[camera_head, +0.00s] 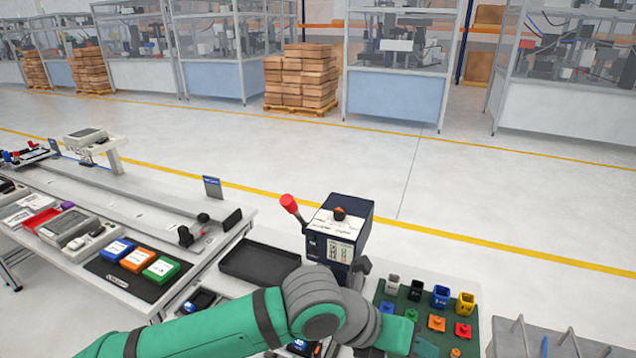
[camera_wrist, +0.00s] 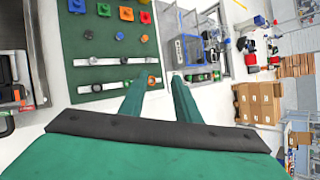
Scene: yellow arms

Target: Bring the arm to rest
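My green arm (camera_head: 190,337) with a grey joint (camera_head: 325,305) reaches across the bottom of the head view, over the front of the workbench. Its far end runs down to the lower edge beside a green board, and the fingers cannot be made out there. The fingertips point toward the edge of the green board (camera_wrist: 92,52), which bears coloured pieces and pale strips. I cannot tell how far the fingertips are above the bench.
A dark machine with a red-knobbed lever (camera_head: 340,228) stands close behind my arm. A black tray (camera_head: 259,263) lies to its left. Small coloured cups, such as a yellow one (camera_head: 465,303), stand on the green board. A grey fixture (camera_head: 555,342) is at right. Open floor lies beyond.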

